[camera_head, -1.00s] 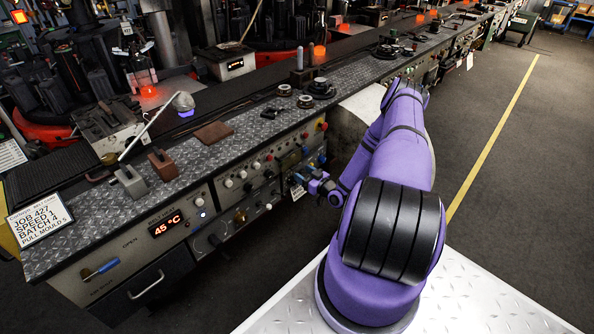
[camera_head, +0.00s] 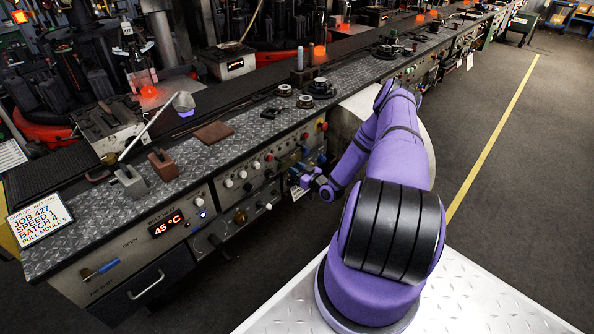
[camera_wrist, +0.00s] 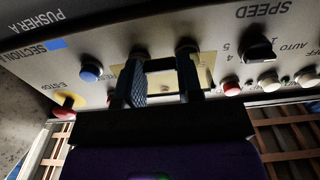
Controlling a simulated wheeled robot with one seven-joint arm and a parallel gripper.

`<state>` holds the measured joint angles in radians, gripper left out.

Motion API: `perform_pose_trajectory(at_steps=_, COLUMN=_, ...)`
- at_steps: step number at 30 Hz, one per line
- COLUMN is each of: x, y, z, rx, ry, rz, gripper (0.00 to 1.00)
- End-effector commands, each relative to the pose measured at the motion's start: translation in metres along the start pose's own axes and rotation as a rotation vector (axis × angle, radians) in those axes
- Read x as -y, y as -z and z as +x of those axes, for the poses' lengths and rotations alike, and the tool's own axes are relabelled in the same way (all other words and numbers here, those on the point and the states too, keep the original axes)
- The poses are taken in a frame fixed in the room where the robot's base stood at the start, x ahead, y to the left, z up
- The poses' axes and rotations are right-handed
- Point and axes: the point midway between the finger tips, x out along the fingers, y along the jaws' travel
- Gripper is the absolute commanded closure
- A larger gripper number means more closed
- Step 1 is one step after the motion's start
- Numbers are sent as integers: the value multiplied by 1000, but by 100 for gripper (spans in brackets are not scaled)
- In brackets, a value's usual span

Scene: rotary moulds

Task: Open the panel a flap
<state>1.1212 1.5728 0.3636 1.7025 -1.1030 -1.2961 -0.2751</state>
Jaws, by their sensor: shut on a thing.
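The flap (camera_wrist: 207,78) is a brass-coloured plate on the grey control panel in the wrist view, partly hidden behind my fingers. My gripper (camera_wrist: 160,62) is at the flap, its two dark textured fingers on either side of a dark bar that looks like the flap's handle. The fingers are shut on it. How far the flap stands off the panel is hard to tell. In the head view my gripper (camera_head: 302,178) is at the front of the long bench, and the flap is mostly hidden there.
A blue button (camera_wrist: 91,73) and a red E-stop (camera_wrist: 65,106) are left of my gripper in the wrist view. A red button (camera_wrist: 231,87) and the speed knob (camera_wrist: 259,50) are to the right. The floor (camera_head: 500,170) right of my arm is clear.

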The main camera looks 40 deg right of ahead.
Motion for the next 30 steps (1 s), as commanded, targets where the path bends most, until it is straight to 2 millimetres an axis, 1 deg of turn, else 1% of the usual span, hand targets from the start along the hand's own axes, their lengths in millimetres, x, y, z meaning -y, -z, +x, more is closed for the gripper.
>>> perform_pose_trajectory(at_steps=5, x=0, y=1, z=-1, rx=14, ry=1, rz=0, gripper=100)
perform_pose_trajectory(at_steps=11, x=0, y=4, z=-5, rx=84, ry=1, rz=-1, gripper=100)
perform_pose_trajectory(at_steps=17, x=0, y=11, z=-14, rx=228, ry=2, rz=-4, gripper=100)
perform_pose_trajectory(at_steps=30, x=0, y=33, z=-32, rx=642, ry=0, rz=-5, gripper=100)
